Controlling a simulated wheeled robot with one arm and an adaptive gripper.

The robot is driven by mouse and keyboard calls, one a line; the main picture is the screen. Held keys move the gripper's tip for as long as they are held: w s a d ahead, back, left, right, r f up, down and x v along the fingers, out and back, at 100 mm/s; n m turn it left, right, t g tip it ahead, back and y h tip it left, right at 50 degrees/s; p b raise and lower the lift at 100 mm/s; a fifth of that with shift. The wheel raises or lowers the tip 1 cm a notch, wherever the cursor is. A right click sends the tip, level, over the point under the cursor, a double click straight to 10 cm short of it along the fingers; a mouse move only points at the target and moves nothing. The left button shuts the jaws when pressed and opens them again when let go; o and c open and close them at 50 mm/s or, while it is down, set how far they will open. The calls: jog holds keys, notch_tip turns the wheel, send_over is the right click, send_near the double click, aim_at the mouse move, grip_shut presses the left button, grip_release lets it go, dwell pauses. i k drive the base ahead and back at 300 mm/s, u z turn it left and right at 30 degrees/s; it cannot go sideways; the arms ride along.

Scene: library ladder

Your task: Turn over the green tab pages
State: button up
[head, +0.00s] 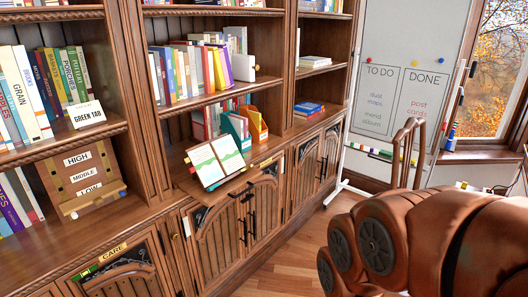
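An open book (216,160) stands tilted up on a pull-out wooden ledge (219,183) at the middle cabinet. A white card reading "GREEN TAB" (88,115) stands on the left shelf. My gripper is not in view, so its state does not show.
A wooden board marked HIGH, MIDDLE, LOW (82,178) leans on the left shelf. Teal (234,128) and orange (254,122) holders stand behind the book. A large brown rounded form (430,240) fills the lower right. Some wooden floor (290,262) is clear before the cabinets.

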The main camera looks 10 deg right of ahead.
aim_at(230, 157)
jog(key=z, duration=0.05)
jog(key=i, duration=1.15)
jog(key=u, duration=0.85)
